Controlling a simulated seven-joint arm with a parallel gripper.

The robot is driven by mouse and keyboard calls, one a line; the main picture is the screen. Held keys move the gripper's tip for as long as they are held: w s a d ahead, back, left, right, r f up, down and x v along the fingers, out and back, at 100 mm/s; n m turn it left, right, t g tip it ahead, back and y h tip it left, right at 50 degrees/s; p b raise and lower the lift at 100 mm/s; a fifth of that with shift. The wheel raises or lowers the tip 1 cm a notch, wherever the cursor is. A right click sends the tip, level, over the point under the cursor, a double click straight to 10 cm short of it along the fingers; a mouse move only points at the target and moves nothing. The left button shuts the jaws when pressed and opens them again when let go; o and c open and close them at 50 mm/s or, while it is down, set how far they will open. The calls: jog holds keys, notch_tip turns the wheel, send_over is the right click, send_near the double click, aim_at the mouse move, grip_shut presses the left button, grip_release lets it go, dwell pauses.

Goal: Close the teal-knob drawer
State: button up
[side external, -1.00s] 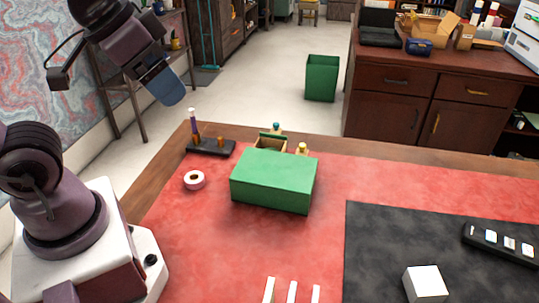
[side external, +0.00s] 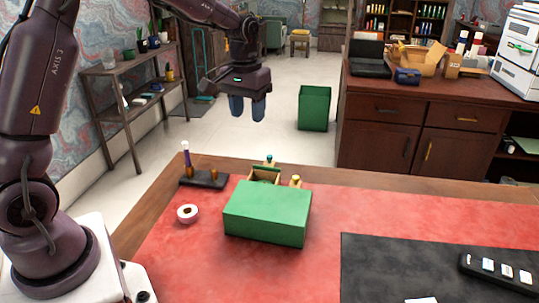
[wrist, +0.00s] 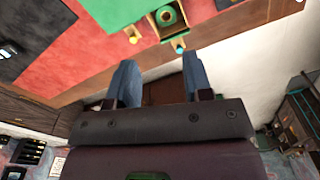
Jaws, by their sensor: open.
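A green cabinet (side external: 267,212) stands on the red desk top, its drawer side facing away from the side camera. The teal-knob drawer (side external: 264,175) is pulled out at the back; its teal knob (side external: 269,158) shows at the far end. In the wrist view this drawer (wrist: 175,30) sticks out of the cabinet (wrist: 113,12), with something green and round inside, and its teal knob (wrist: 180,48) points toward the fingers. My gripper (side external: 247,108) is open and empty, pointing down in the air behind and above the cabinet. The blue fingers (wrist: 158,62) are apart from the knob.
A yellow knob (side external: 295,180) sits beside the open drawer. A dark stand with bottles (side external: 204,180) and a pink-and-white tape roll (side external: 187,213) are left of the cabinet. A black mat (side external: 420,265) lies right. The red surface right of the cabinet is clear.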

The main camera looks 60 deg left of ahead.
aim_at(270, 156)
jog(key=w+a+f+n, duration=0.6)
jog(key=w+a+f, duration=0.25)
jog(key=w, duration=0.35)
jog(key=f, duration=1.1)
jog(key=shift+s+f, duration=0.2)
jog(key=shift+f, duration=0.15)
grip_shut()
